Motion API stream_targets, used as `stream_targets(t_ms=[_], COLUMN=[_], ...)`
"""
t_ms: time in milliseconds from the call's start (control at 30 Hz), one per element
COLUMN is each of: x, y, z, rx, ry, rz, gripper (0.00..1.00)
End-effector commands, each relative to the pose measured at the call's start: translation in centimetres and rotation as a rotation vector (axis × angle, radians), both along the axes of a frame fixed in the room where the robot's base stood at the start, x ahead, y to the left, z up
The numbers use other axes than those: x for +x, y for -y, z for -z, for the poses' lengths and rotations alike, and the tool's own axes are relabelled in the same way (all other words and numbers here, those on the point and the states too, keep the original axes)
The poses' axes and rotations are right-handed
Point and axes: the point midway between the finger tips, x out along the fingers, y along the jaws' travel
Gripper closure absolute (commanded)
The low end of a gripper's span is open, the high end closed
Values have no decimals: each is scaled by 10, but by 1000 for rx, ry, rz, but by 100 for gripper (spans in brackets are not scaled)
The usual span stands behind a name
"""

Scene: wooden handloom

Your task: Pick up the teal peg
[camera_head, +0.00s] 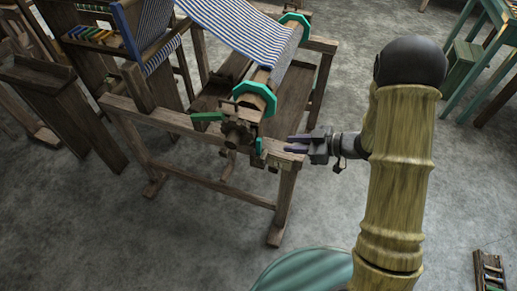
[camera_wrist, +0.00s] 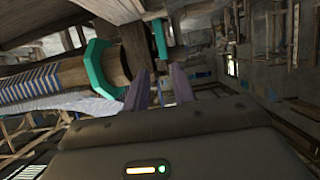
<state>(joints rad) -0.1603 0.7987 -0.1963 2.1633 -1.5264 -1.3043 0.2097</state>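The teal peg (camera_head: 259,147) is a small upright piece at the near end of the loom's cloth beam, beside the wooden end block. In the wrist view the peg (camera_wrist: 160,38) shows as a narrow teal bar beyond the fingertips. My gripper (camera_head: 290,144) is to the right of the peg in the head view, its purple fingers pointing left towards it across a short gap. In the wrist view my gripper (camera_wrist: 157,78) is open, with nothing between the fingers. I cannot tell how the peg is held.
The wooden loom frame (camera_head: 205,183) stands just below and left of my gripper. Striped cloth (camera_head: 235,32) covers the beam.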

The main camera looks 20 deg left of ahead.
Motion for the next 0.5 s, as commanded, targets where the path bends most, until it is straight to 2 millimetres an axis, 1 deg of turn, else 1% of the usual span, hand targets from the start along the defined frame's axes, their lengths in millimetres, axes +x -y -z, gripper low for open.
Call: stream_targets(t_ms=[33, 233, 333, 500], x=[-1, 3, 3, 4], y=[-10, -40, -48, -49], z=[5, 17, 21, 21], rx=[0, 0, -1, 0], ry=[-1, 0, 0, 0], rz=[-5, -2, -1, 2], gripper=[75, 75, 75, 75])
